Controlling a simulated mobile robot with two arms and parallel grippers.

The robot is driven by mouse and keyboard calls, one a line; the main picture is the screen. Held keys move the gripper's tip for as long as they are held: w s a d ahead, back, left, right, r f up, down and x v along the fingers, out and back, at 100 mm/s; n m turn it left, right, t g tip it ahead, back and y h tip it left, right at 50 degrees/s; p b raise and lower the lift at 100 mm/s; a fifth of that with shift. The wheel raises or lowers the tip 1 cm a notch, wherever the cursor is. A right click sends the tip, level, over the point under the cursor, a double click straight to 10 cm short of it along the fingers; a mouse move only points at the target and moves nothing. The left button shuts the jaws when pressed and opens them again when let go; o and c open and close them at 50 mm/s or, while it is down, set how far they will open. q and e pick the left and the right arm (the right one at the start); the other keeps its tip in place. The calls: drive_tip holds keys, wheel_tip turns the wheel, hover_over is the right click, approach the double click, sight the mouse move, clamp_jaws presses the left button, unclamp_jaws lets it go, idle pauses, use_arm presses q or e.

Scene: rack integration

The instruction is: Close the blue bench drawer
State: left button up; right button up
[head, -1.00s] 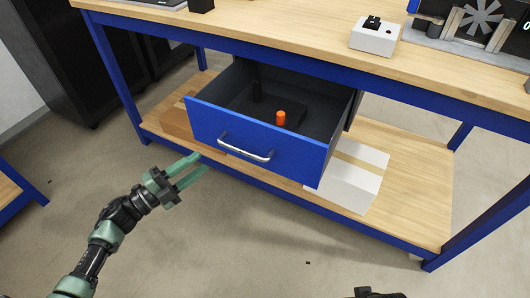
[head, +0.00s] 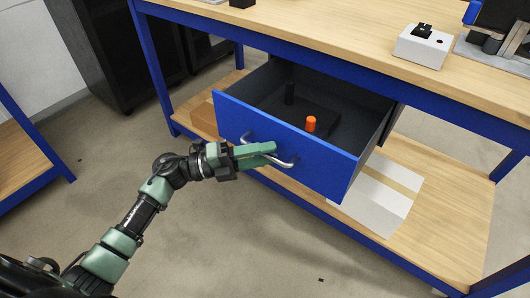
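The blue bench drawer (head: 330,160) is pulled out under the worktop, its dark inside showing. Its silver bar handle (head: 284,163) is on the blue front. My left gripper (head: 266,154) is at the handle, its green fingers overlapping the bar's left and middle part and hiding some of it. The fingers look close together; I cannot tell whether they grip the bar or only touch it. My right gripper is not in view.
A white box (head: 375,203) and a cardboard box (head: 203,115) sit on the lower shelf (head: 448,222). A switch box (head: 423,46) stands on the worktop.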

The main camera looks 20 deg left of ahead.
use_arm(q)
clamp_jaws()
idle(1.4)
